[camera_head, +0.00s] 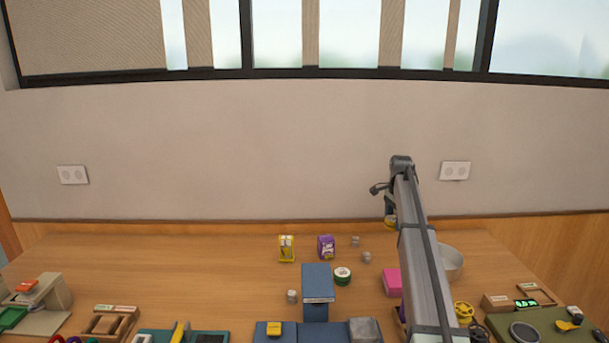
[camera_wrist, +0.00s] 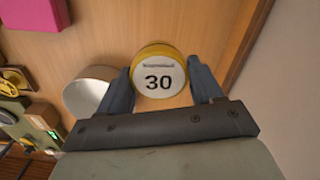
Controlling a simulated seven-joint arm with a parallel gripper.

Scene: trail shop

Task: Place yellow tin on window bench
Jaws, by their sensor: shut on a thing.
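The yellow tin (camera_wrist: 158,72) is round, with a white label reading "30". In the wrist view it sits between the two fingers of my gripper (camera_wrist: 160,88), which is shut on it. In the head view a bit of the yellow tin (camera_head: 390,222) shows under my gripper (camera_head: 389,212), near the back of the wooden bench (camera_head: 180,260) by the wall. Most of the tin is hidden by the arm there. I cannot tell from these frames whether it touches the bench.
A white bowl (camera_head: 452,262) stands right of my arm, and a pink block (camera_head: 392,281) left of it. A green-rimmed tin (camera_head: 342,275), a purple box (camera_head: 326,246) and a yellow pack (camera_head: 286,248) stand mid-bench with small grey cubes. The back left of the bench is clear.

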